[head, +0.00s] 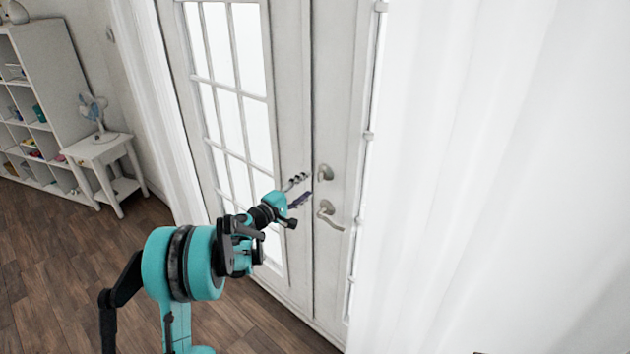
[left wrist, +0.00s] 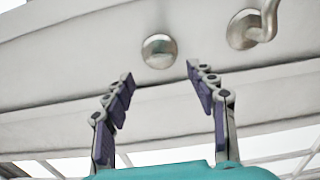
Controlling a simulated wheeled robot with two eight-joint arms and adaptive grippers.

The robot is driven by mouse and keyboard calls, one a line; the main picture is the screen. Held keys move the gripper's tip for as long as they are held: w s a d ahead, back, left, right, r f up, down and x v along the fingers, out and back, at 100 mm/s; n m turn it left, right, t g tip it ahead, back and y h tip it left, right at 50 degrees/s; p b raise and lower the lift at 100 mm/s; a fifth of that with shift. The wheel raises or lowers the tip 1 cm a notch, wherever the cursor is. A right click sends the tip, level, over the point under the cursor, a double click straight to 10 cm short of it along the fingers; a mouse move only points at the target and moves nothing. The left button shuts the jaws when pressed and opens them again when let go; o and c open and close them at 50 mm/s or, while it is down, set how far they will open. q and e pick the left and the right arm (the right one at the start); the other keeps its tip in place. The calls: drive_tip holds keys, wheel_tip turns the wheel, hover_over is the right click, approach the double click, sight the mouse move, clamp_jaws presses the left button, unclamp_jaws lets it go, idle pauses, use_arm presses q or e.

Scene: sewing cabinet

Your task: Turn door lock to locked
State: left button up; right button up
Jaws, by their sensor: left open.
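The door lock (head: 325,172) is a round metal fitting on the white door (head: 340,130), above the curved lever handle (head: 328,212). In the left wrist view the lock (left wrist: 159,50) is a rounded metal knob just beyond my fingertips, and the handle (left wrist: 245,28) is to its right. My left gripper (head: 303,188) is open, with its fingers pointing at the lock. In the left wrist view its two fingers (left wrist: 160,75) stand apart with nothing between them, and the knob lies ahead of the gap. My right gripper is not in view.
White curtains (head: 480,150) hang to the right of the door, and another (head: 160,110) to its left. A small white table (head: 100,150) with a fan (head: 95,112) and a cubby shelf (head: 45,90) stand at the far left. The wooden floor (head: 50,260) at left is clear.

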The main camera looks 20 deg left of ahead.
use_arm(q)
drive_tip(key=v, duration=0.4)
drive_tip(key=shift+s+a, duration=0.2)
drive_tip(key=shift+s, duration=0.15)
